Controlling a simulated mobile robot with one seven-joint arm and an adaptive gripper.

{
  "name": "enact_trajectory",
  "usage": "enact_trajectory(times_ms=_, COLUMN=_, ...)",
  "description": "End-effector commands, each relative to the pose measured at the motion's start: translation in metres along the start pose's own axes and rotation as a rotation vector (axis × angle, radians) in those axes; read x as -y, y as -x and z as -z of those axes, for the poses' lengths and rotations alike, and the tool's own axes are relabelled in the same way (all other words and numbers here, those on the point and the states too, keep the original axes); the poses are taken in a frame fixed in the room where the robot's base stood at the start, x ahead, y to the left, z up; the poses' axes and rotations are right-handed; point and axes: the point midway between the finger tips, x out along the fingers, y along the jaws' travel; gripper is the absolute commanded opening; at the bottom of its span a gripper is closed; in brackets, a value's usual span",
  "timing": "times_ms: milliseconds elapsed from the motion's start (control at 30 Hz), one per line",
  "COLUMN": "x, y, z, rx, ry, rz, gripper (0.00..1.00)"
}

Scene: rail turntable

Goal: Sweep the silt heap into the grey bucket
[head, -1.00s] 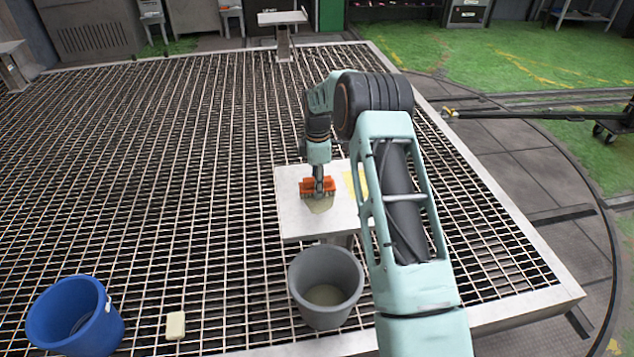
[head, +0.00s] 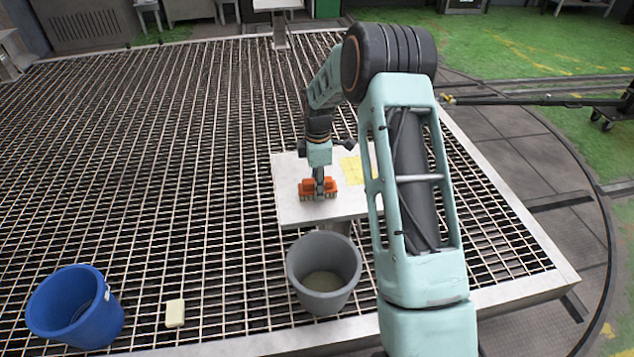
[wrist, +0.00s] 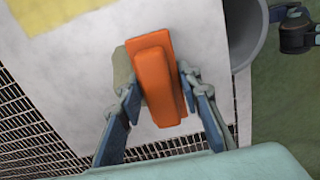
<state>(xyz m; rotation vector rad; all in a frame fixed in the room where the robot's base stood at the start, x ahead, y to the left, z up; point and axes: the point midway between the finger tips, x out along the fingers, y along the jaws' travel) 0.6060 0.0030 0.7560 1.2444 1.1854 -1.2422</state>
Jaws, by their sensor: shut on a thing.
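My gripper (head: 319,180) is shut on an orange brush (head: 333,188), held low over the pale table (head: 290,211). The brush also shows between the fingers in the wrist view (wrist: 152,75). A beige-grey patch (wrist: 122,72) shows beside the brush on the side away from the bucket; it looks like the silt heap, partly hidden by the brush, though I cannot rule out bristles. No clear heap shows in the head view now. The grey bucket (head: 345,292) stands upright just below the table's near edge, with some beige at its bottom.
A blue bucket (head: 95,318) and a small cream block (head: 175,313) stand on the metal grating (head: 150,170) at the near left. A yellow patch (head: 352,170) marks the table right of the brush. The grating left of the table is clear.

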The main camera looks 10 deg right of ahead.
Motion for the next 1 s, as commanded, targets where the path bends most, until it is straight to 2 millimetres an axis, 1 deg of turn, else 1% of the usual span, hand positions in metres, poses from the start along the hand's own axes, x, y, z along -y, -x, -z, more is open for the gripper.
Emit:
enact_trajectory(times_ms=433, x=0.034, y=-0.002, z=0.0, rx=0.001, ry=0.0, rz=0.003, gripper=0.13)
enact_trajectory(times_ms=833, x=0.038, y=-0.002, z=0.0, rx=0.001, ry=0.0, rz=0.004, gripper=0.13)
enact_trajectory(times_ms=1000, x=0.037, y=0.007, z=0.0, rx=0.0, ry=0.0, rz=0.004, gripper=0.13)
